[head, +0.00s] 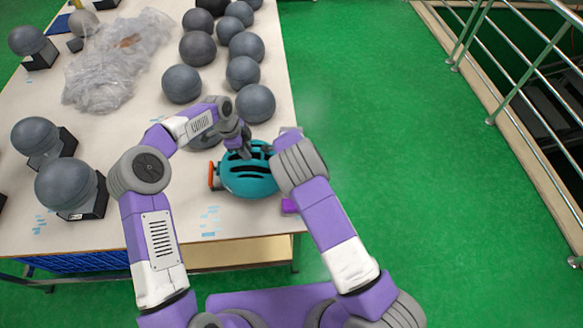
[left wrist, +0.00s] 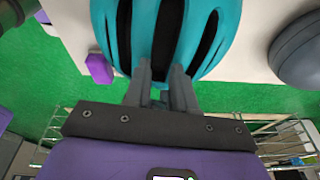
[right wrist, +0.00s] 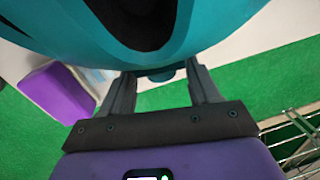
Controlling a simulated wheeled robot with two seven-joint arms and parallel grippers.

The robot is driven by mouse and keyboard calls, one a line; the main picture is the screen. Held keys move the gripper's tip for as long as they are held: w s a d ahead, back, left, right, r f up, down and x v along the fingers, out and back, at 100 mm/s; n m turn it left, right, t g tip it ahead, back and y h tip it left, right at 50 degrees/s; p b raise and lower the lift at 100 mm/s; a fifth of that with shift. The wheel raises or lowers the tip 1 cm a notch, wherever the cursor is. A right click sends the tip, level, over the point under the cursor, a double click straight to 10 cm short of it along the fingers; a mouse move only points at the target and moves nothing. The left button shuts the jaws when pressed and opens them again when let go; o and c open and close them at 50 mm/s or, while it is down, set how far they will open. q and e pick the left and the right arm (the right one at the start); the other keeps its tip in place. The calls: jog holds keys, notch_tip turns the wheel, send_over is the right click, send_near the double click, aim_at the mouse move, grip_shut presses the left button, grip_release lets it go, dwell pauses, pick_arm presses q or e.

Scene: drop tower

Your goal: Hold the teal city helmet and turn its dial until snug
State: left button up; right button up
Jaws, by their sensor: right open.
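The teal helmet (head: 250,184), with dark vents, is at the table's near right edge. My left gripper (head: 238,152) is at its far side. In the left wrist view the helmet (left wrist: 208,20) fills the top, and the left fingers (left wrist: 163,75) are close together against its shell, seemingly closed on its edge. My right gripper (right wrist: 162,80) is open just below the helmet (right wrist: 60,35); the arm hides it in the head view. A small teal knob-like piece (right wrist: 166,75) shows between its fingertips; I cannot tell surely that it is the dial.
A purple block (head: 289,206) lies near the helmet at the table edge. An orange-red piece (head: 212,176) is at the helmet's left. Several grey balls (head: 255,103) stand behind, and clear plastic wrap (head: 105,70) lies farther left. Green floor (head: 390,150) is open to the right.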

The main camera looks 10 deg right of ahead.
jog(key=shift+f, duration=0.2)
jog(key=c, duration=1)
jog(key=shift+c, duration=0.2)
jog(key=shift+w+g, duration=0.1)
jog(key=shift+g, duration=0.2)
jog(key=shift+w+a+f+g, duration=0.1)
jog(key=shift+g, duration=0.65)
jog(key=shift+w+f+g, duration=0.1)
jog(key=shift+g, duration=0.65)
jog(key=shift+y, duration=0.3)
jog(key=shift+s+g, duration=0.1)
jog(key=shift+g, duration=0.5)
